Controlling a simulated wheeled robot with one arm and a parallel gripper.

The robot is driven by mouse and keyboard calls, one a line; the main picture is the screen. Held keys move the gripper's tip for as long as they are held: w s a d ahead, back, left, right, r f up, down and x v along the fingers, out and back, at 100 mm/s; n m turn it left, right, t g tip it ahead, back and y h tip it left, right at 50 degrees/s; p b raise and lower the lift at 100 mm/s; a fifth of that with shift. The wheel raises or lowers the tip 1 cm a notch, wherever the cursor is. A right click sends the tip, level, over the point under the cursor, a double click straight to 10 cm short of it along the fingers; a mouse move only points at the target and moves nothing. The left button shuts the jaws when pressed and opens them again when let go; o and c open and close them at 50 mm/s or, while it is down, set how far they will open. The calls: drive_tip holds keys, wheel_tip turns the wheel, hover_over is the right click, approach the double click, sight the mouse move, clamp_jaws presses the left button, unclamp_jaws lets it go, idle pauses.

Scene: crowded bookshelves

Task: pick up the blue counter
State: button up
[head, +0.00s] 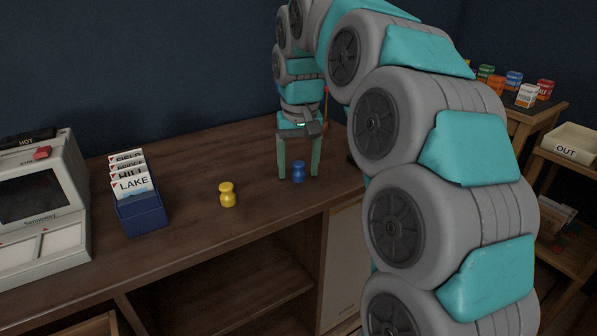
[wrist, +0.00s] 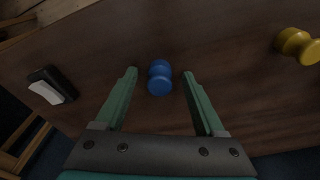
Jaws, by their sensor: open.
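The blue counter (head: 298,172) is a small pawn-like piece on the wooden counter top. In the head view it stands between the fingers of my gripper (head: 299,174) or just in line with them. In the wrist view the blue counter (wrist: 159,77) lies between and slightly beyond the two green fingertips of my gripper (wrist: 160,73), with a gap on either side. My gripper points down, is open and holds nothing. I cannot tell how far the fingertips are above the surface.
A yellow counter (head: 227,194) stands to the left; it also shows in the wrist view (wrist: 298,46). A blue card box (head: 142,213) and a grey machine (head: 40,205) are further left. A black-and-white object (wrist: 52,85) lies at left in the wrist view.

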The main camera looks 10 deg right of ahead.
clamp_jaws()
idle(0.6)
